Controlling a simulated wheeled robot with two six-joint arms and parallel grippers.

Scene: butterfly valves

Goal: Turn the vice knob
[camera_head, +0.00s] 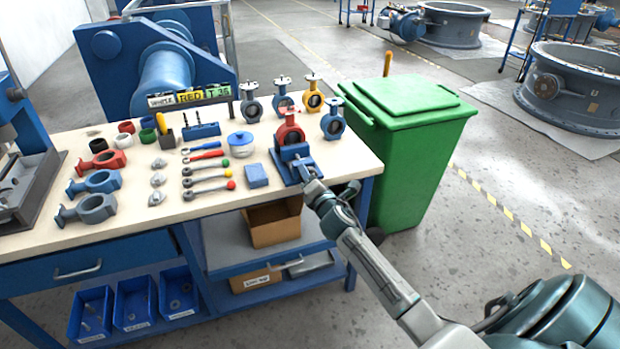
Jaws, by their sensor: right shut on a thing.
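A blue vice (284,165) stands at the right front part of the workbench. A red butterfly valve (290,133) sits upright at the vice. My right arm comes in from the lower right, and my right gripper (310,178) is at the front end of the vice, shut on the vice knob. The knob itself is mostly hidden by the fingers. My left gripper is not in view.
A green bin (415,150) stands close to the bench's right end, beside my right arm. Open floor lies to the right.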

